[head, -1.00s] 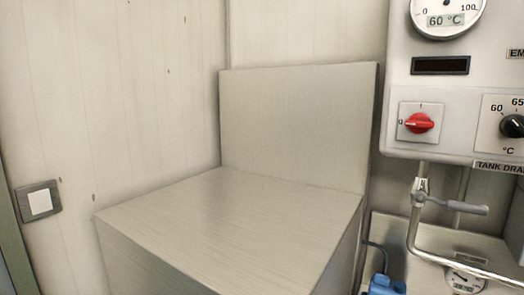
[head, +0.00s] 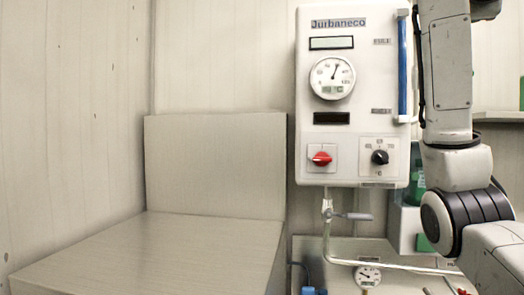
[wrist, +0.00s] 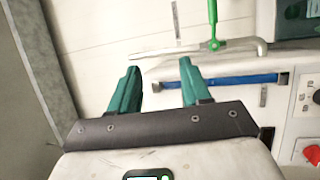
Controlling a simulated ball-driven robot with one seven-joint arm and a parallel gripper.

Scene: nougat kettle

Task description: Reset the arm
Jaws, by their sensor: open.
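My arm (head: 452,150) shows along the right side of the head view, bent at a dark ringed joint. My gripper (wrist: 157,88) is in the wrist view, with two green fingers standing apart and nothing between them. It is open and empty. The fingers point toward the pale wall and a pipe with a green lever (wrist: 213,20). In the head view the gripper itself is out of the picture.
A white control box (head: 352,95) with a dial, a red switch (head: 321,158) and a black knob hangs on the wall. A blue tube (head: 403,65) runs up its right side. Below are a pipe with a grey lever (head: 355,216) and a small gauge (head: 367,276). A metal block (head: 160,255) fills the lower left.

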